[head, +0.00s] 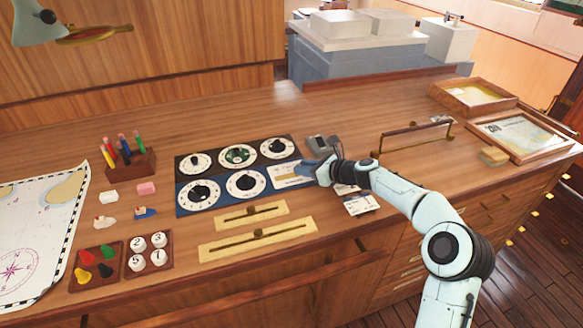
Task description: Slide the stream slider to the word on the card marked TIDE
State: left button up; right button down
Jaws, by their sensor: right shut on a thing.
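A dark and blue dial board (177,189) lies on the wooden counter. At its lower right is a pale plate (287,183), which looks like the stream slider's face; its words are too small to read. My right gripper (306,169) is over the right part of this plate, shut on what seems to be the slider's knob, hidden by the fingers. Small printed cards lie right of the board: one (361,204) in clear view, another (345,188) partly behind my right gripper. I cannot read which is marked TIDE. My left gripper is not in view.
Two brass strips with dark knobs, an upper one (236,219) and a lower one (222,251), lie in front of the board. A dark device (322,144) stands close behind my gripper. A brass-ended rail (416,131) is to the right; a pen holder (131,166) and chart (40,215) are left.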

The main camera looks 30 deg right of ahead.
jog(key=shift+s+d, duration=0.1)
jog(key=shift+d, duration=0.5)
jog(key=c, duration=0.9)
grip_release()
jog(key=b+v, duration=0.1)
jog(key=v, duration=1.2)
jog(key=shift+s+r+b, duration=0.15)
jog(key=shift+s+b, duration=0.05)
jog(key=shift+b, duration=0.2)
